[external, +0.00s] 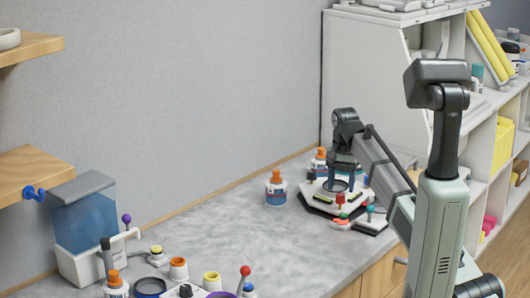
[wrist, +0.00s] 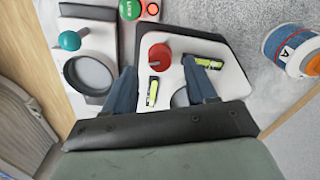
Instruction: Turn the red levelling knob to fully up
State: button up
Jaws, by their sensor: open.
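The red levelling knob (wrist: 160,56) stands on a white plate with black edges (wrist: 222,80) in the wrist view. It also shows in the external view (external: 339,200), at the front of the hexagonal instrument base. Two yellow-green level vials (wrist: 203,61) lie beside the knob. My gripper (wrist: 158,68) is open, with one dark finger on each side of the knob as seen from the wrist. I cannot tell whether the fingers touch it. In the external view my gripper (external: 341,180) is above the instrument, its fingertips hard to make out.
A white unit with a teal knob (wrist: 69,41) and a green button (wrist: 130,9) are close on the left in the wrist view. An orange-capped bottle (external: 276,189) stands beside the instrument. The grey bench (external: 220,225) between it and the front-left items is clear.

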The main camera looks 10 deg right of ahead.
aim_at(341, 194)
notch_tip(341, 194, up, 11)
jog(key=shift+f, duration=0.2)
dwell(0.4)
